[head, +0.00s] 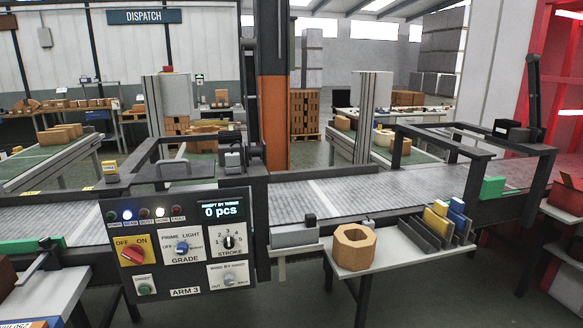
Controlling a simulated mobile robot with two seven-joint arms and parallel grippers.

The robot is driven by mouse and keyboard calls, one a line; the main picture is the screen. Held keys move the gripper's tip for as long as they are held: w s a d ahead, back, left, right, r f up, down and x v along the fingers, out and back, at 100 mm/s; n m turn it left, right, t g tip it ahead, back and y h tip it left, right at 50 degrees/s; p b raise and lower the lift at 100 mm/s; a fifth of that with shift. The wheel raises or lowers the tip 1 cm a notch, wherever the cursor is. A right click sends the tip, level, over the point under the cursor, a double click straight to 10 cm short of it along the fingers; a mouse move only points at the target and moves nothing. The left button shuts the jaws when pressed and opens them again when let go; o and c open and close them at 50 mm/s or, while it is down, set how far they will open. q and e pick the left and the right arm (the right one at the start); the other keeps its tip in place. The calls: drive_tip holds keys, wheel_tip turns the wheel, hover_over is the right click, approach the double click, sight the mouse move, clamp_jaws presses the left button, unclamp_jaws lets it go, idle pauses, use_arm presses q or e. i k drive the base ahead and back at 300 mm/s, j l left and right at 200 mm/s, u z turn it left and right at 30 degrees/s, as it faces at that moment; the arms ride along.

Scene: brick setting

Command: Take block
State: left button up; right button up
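A tan octagonal block (354,255) with a hole through its middle sits on a pale side shelf (400,257) in front of the conveyor, right of centre. Neither of my grippers can be made out in the head view. Nothing is seen touching the block.
A control panel (186,246) reading "0 pcs" stands left of the block. The conveyor belt (370,197) runs behind it, under dark frames. A grey rack (428,231) with yellow and blue pieces is just right of it.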

sight(355, 245)
drive_tip(key=i+z, duration=0.1)
drive_tip(key=i, duration=0.6)
drive_tip(key=i+j+z, duration=0.1)
drive_tip(key=i, duration=0.6)
